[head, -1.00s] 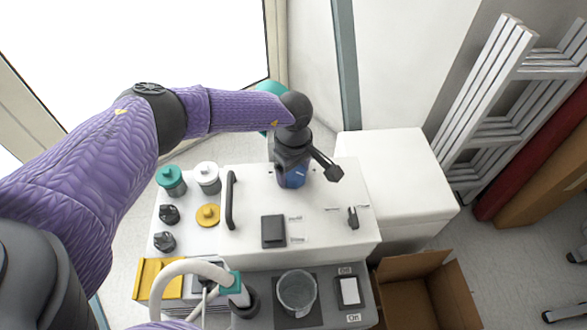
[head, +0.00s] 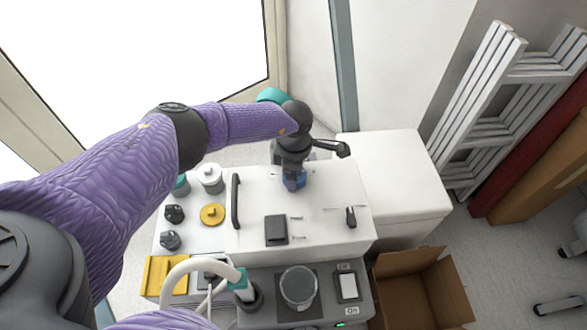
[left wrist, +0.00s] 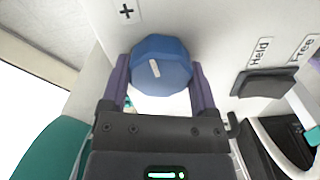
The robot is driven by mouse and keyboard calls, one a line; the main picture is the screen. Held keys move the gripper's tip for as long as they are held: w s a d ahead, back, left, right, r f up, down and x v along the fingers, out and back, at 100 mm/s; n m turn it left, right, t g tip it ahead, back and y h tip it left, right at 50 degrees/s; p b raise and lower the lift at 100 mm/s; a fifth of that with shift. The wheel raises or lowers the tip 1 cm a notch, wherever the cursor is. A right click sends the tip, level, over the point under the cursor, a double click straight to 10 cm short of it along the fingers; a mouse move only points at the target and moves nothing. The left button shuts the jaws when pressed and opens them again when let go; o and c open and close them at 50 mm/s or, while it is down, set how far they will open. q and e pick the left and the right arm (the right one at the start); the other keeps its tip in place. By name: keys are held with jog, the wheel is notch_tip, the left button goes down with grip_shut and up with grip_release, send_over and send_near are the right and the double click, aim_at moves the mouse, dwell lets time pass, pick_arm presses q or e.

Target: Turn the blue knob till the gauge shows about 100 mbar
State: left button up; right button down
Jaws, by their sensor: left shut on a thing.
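The blue knob (head: 294,184) is on the top of the white compressor box (head: 335,210), mostly covered from above by my left wrist. In the left wrist view the blue knob (left wrist: 160,66) is faceted with a pale pointer line, and a plus mark is printed to its upper left. My left gripper (left wrist: 160,80) has one purple finger on each side of the knob and is shut on it; it also shows in the head view (head: 293,172). I cannot make out a gauge dial or its reading. My right gripper is not in view.
A small black lever (head: 350,217) sits right of the knob. In front are a grey cup (head: 298,286), a rocker switch (head: 347,287) and an open carton (head: 425,290).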

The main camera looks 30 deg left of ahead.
pick_arm(q)
jog(key=n+p, duration=0.1)
jog(key=n, duration=0.5)
jog(key=shift+r+p, duration=0.1)
jog(key=shift+p, duration=0.25)
jog(key=shift+n+p, duration=0.55)
jog(key=shift+n, duration=2.55)
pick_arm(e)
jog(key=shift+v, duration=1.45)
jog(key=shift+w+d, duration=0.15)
pick_arm(q)
jog(key=o, duration=1.1)
notch_tip(320, 180, up, 10)
jog(key=p, duration=0.6)
jog(key=shift+p, duration=0.4)
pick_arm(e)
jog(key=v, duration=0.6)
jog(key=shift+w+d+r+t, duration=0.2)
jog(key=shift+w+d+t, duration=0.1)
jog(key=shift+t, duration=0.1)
pick_arm(q)
jog(key=shift+f, duration=0.2)
